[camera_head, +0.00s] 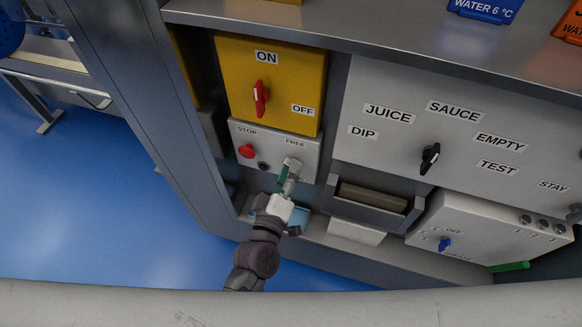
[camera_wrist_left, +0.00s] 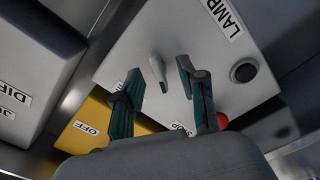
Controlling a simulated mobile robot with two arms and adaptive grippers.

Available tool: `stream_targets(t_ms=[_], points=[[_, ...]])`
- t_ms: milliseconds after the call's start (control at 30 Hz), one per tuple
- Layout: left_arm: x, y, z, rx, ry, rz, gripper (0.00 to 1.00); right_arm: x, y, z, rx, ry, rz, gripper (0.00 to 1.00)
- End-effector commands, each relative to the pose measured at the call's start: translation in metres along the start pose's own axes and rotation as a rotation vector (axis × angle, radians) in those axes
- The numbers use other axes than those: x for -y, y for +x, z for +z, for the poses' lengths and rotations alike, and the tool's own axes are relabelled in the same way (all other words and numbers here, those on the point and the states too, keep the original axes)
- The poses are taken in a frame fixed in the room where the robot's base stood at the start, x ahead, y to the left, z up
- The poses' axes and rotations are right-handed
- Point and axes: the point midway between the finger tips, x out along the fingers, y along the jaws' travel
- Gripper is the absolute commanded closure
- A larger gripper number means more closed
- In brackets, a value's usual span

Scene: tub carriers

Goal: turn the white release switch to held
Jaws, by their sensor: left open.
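The white release switch (camera_wrist_left: 156,70) is a pale lever on a light grey box (camera_head: 241,135). In the head view the switch sits below the FREE label (camera_head: 295,143), partly covered by my left gripper (camera_head: 287,175). In the left wrist view my left gripper (camera_wrist_left: 159,80) is open, with one green-padded finger on each side of the switch. Gaps show between the lever and both fingers. No held label can be read in either view. My right gripper is in neither view.
A red stop button (camera_head: 246,151) and a dark button (camera_head: 263,166) sit left of the switch. Above is a yellow box (camera_head: 286,61) with a red ON/OFF handle (camera_head: 261,98). Right is a grey panel with a black selector (camera_head: 430,158). A drawer-like tray (camera_head: 370,210) stands close below right.

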Motion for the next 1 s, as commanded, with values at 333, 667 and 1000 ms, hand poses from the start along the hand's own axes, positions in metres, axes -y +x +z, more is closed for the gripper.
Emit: stream_targets(t_ms=[333, 667, 1000], points=[[-0.0003, 0.0109, 0.0001, 0.000, 0.000, 0.000, 0.59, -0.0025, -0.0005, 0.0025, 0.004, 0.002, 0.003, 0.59], [-0.0001, 0.0104, 0.0001, 0.000, 0.000, 0.000, 0.99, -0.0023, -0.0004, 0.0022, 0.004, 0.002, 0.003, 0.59], [-0.0004, 0.0103, -0.0001, 0.001, 0.018, -0.001, 1.00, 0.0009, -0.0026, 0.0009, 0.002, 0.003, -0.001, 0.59]])
